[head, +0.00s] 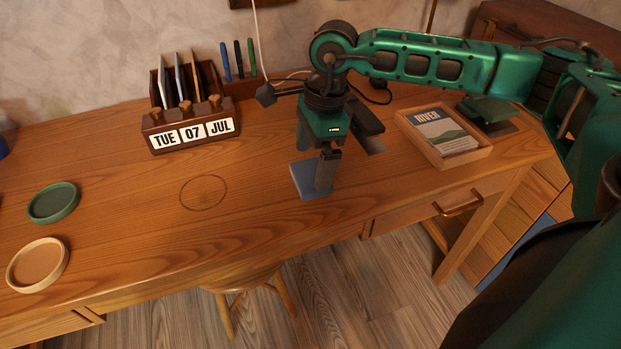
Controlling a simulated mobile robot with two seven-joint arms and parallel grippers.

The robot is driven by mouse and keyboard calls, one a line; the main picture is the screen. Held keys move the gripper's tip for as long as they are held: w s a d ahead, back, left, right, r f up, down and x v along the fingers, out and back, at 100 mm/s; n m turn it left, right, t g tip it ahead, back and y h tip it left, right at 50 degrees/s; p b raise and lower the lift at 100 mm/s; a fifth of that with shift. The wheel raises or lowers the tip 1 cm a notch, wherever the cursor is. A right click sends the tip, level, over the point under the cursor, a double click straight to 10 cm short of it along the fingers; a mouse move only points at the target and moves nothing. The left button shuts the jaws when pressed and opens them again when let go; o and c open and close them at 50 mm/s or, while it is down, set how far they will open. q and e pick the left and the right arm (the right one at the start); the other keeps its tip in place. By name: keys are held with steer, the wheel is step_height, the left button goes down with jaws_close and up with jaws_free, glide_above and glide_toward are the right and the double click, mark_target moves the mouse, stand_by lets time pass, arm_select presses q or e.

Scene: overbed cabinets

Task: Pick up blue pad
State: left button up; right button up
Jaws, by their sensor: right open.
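The blue pad (301,177) is a small, flat, blue-grey piece near the middle of the wooden desk. My right gripper (324,180) points down at it, with a dark finger in front of the pad's right part. The gripper is open, and one finger hides most of the other. I cannot tell whether the fingers touch the pad. My left gripper is not in view.
A desk organizer (195,114) with a date display stands at the back left. Green (53,203) and tan (37,265) round dishes lie at the left. A wooden tray (481,152) holds a "RIVER" book (441,131) at right. The desk between is clear around a drawn ring (203,192).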

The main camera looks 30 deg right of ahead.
mark_target(311, 173)
steer(key=shift+a+f, duration=0.15)
steer(key=shift+f, duration=1.3)
steer(key=shift+c, duration=0.4)
steer(key=c, duration=0.7)
step_height(311, 173, up, 20)
steer(key=p, duration=0.3)
